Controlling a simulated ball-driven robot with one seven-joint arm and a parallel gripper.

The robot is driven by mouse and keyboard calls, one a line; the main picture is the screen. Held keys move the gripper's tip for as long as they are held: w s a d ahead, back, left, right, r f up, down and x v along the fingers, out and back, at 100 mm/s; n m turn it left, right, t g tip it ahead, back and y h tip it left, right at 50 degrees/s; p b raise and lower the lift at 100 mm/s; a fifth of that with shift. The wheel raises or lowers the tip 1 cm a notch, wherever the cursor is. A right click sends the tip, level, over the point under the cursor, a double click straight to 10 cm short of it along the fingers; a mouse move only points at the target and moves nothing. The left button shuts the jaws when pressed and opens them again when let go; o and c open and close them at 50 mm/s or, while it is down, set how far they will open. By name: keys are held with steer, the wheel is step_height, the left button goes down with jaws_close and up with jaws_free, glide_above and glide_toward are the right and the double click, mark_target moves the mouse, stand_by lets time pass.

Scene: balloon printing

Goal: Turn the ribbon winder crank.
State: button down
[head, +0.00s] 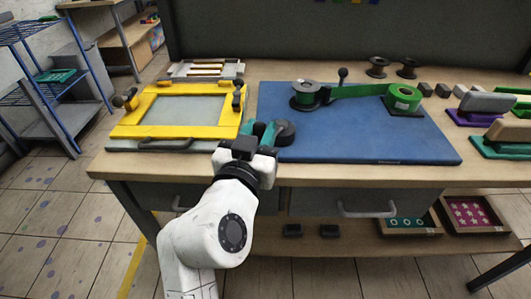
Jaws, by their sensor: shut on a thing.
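The ribbon winder (306,101) stands at the back left of the blue mat in the head view, with a dark spool wound with some green. Its crank seems to end in the upright black knob (342,73) just right of the spool. A green ribbon (358,90) runs from there to a green ribbon roll (403,97) on a dark stand. My gripper (264,133), with teal fingers, is at the mat's front left edge, well in front of the crank. It is shut on a dark round piece (286,133); the grip itself is partly hidden.
The blue mat (400,139) is clear in its front middle and right. A yellow screen frame (160,131) stands close left of my gripper. Dark empty spools (377,68) stand behind, and purple and green-based blocks (487,106) at the right. Drawers are below the table edge.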

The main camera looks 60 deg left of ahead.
steer(key=shift+s+a+f+m+t+h+b, duration=0.15)
steer(key=shift+a+m+t+h+b, duration=0.5)
steer(key=shift+b, duration=1.2)
steer(key=shift+s+a+f+m+t+h+b, duration=0.25)
steer(key=shift+m+t+h+b, duration=0.45)
steer(key=shift+h+b, duration=0.8)
steer(key=b, duration=0.1)
steer(key=a+m+t+h+b, duration=0.1)
steer(key=b, duration=0.1)
steer(key=shift+r+m, duration=0.25)
steer(key=shift+r+h+b, duration=0.1)
steer(key=shift+h+b, duration=0.15)
steer(key=shift+b, duration=0.05)
steer(key=c, duration=1)
jaws_free()
steer(key=shift+a, duration=0.1)
steer(key=p+v, duration=0.1)
steer(key=v, duration=0.9)
steer(key=shift+s, duration=0.35)
